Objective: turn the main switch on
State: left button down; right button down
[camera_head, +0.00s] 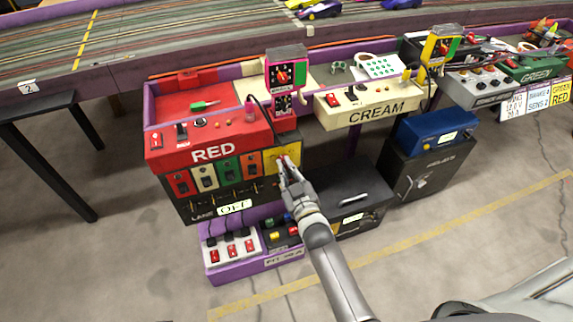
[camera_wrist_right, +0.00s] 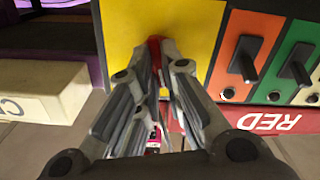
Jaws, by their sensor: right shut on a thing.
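The main switch is a red handle (camera_wrist_right: 154,43) on a yellow plate (camera_head: 270,163), at the right end of the dark panel below the red box marked RED (camera_head: 214,152). My right gripper (camera_head: 285,165) reaches up to the plate from below. In the right wrist view its fingers (camera_wrist_right: 160,52) are closed around the red handle, which is mostly hidden between them. The yellow plate (camera_wrist_right: 135,25) fills the area behind. A white label (camera_head: 235,207) reading OFF is on the lower front of the panel. My left gripper is not in view.
Left of the yellow plate are orange, green, cream and red plates with black levers (camera_wrist_right: 249,62). A purple tray (camera_head: 230,276) with switches sits below. A black case (camera_head: 342,192) stands right of my gripper. The CREAM box (camera_head: 375,108) is further right. Floor in front is open.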

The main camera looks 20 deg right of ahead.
jog(key=m+p, duration=0.1)
jog(key=m, duration=0.2)
jog(key=shift+r+m+p, duration=0.1)
jog(key=shift+m+p, duration=0.3)
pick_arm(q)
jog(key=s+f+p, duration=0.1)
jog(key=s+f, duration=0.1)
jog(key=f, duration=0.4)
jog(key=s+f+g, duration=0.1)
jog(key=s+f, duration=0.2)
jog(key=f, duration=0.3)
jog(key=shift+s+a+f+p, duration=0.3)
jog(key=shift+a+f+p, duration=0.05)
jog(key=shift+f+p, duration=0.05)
pick_arm(e)
jog(key=shift+d+f+m, duration=0.1)
jog(key=shift+d+m, duration=0.05)
jog(key=shift+m, duration=1.9)
jog(key=shift+d+f+m, duration=0.1)
jog(key=shift+m, duration=1.95)
jog(key=c, duration=1.6)
grip_release()
jog(key=shift+o, duration=0.2)
